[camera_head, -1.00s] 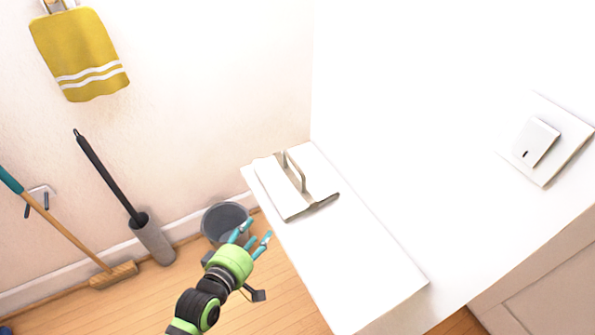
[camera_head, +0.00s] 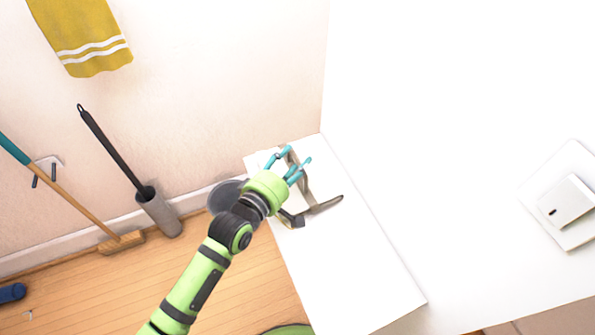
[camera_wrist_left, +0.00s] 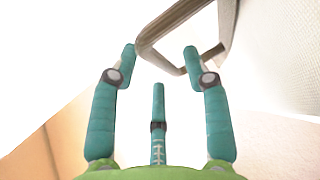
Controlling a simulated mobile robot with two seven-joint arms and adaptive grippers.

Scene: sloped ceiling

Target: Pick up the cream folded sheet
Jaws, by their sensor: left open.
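A pale folded piece with beige-grey bent edges, which I take for the cream folded sheet (camera_head: 325,205), lies on the white top. Its pale faces nearly merge with the bright surface, and my left gripper hides part of it. My left gripper (camera_head: 289,162) is open above its far part, with the teal fingers spread. In the left wrist view, a beige bent edge of the sheet (camera_wrist_left: 228,25) rises just beyond the fingertips of my left gripper (camera_wrist_left: 160,55). Nothing is held between the fingers; contact cannot be told. My right gripper is not in view.
The white top (camera_head: 375,275) is clear toward the front. A grey bucket (camera_head: 222,196) stands on the floor beside it, partly behind my arm. A brush holder (camera_head: 160,213) and broom (camera_head: 122,242) stand by the wall. A yellow towel (camera_head: 82,35) hangs above. A white switch plate (camera_head: 568,202) is at right.

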